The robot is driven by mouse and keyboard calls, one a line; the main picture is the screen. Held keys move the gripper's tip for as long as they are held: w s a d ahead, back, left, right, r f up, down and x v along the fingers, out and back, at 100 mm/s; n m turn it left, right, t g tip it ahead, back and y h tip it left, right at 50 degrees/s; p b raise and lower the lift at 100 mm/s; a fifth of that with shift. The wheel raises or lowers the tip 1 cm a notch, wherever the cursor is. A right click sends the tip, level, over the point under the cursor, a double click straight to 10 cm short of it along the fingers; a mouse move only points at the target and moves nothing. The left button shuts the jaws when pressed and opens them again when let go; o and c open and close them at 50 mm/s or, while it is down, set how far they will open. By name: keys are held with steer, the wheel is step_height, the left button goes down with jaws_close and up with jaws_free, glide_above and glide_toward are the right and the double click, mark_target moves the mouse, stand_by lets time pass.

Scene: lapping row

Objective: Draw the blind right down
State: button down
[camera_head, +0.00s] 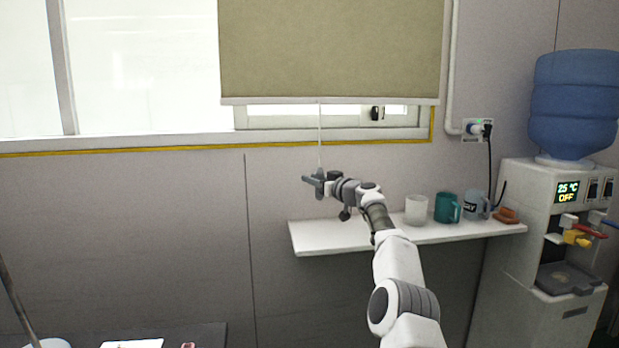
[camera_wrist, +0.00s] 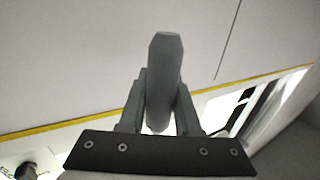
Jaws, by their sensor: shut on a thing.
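The olive-beige blind (camera_head: 332,50) hangs over the right part of the window. Its pale bottom bar (camera_head: 330,101) is a little above the sill, and a strip of window frame shows below it. A thin white cord (camera_head: 320,138) runs straight down from the middle of the bar to my gripper (camera_head: 319,181). My gripper is shut on the grey pull at the cord's end. In the wrist view the tapered grey pull (camera_wrist: 163,65) stands between the two fingers. In the head view my gripper mostly hides the pull.
A white shelf (camera_head: 340,236) lies below my gripper, with a white cup (camera_head: 417,210), a teal mug (camera_head: 446,208) and a grey mug (camera_head: 475,205) to the right. A water dispenser (camera_head: 525,225) stands at the far right. A window latch (camera_head: 376,113) shows below the blind.

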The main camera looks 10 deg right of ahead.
steer(key=shift+f, duration=0.35)
steer(key=c, duration=0.6)
jaws_free()
steer(key=shift+s, duration=0.1)
